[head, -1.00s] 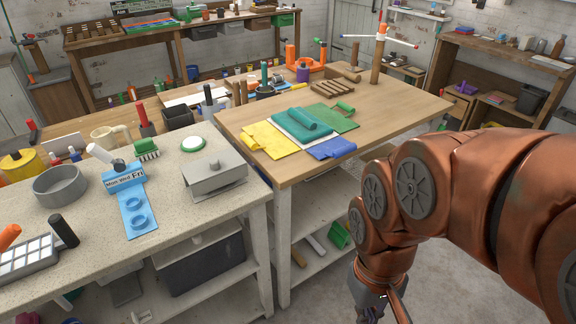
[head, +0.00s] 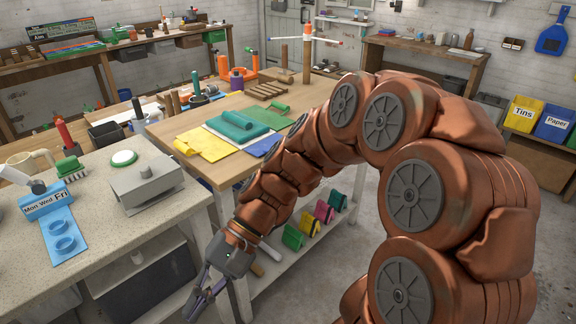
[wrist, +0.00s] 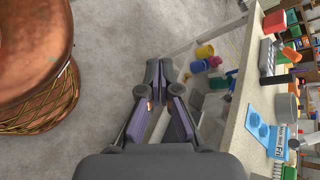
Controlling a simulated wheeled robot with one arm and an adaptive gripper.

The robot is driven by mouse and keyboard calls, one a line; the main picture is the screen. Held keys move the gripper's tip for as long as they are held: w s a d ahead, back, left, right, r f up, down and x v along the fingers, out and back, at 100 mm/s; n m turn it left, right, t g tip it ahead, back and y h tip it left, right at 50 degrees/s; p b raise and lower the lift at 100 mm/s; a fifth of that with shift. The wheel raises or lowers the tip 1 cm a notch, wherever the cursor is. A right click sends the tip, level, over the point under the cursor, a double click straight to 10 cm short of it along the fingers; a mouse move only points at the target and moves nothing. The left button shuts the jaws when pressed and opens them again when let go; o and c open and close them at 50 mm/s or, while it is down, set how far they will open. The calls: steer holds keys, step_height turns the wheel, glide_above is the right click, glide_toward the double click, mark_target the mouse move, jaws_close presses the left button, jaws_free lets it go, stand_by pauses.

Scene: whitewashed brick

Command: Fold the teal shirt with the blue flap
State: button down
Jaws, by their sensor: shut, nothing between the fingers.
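The teal shirt (head: 238,122) lies on the wooden table, with a rolled teal piece on top and a white sheet under it. Its yellow flap (head: 206,147) spreads to the left and its green flap (head: 270,116) to the right. The blue flap (head: 263,147) lies at the near edge of the table, partly hidden by my arm. My gripper (head: 196,304) hangs low in front of the tables, below the tabletop and well away from the shirt. In the wrist view my gripper (wrist: 159,72) is shut and empty, pointing past the tables' legs. The shirt is not in the wrist view.
A stone-topped bench (head: 115,220) with a grey box (head: 147,185) and a blue day-label strip (head: 55,225) stands at left. The wooden table (head: 172,122) adjoins it, with a lower shelf holding coloured items. Grey floor (wrist: 190,20) is open in front.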

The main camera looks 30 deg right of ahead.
steer(key=w+d+f+m+t+y+b, duration=0.1)
steer(key=w+d+m+t+y+b, duration=0.25)
steer(key=w+d+m+t, duration=0.55)
steer(key=w+d+f+m+t+y+b, duration=0.3)
steer(key=w+d, duration=0.4)
steer(key=w, duration=0.6)
steer(key=w+d+f+m+t+h+b, duration=0.1)
steer(key=d+f+m+t+h, duration=0.35)
steer(key=d, duration=0.45)
steer(key=w+d+f+m+t+h+b, duration=0.2)
steer(key=d+f+m+t+h, duration=0.25)
steer(key=d, duration=0.55)
steer(key=w+d+f+m+t+h+b, duration=0.1)
steer(key=d+f+m+t+h, duration=0.15)
steer(key=d+m+t, duration=0.4)
steer(key=w+r+g, duration=0.1)
steer(key=w+r, duration=0.8)
steer(key=w, duration=0.1)
steer(key=shift+d+h, duration=0.15)
steer(key=shift+h, duration=0.25)
steer(key=shift+r+g, duration=0.1)
steer(key=shift+g, duration=0.15)
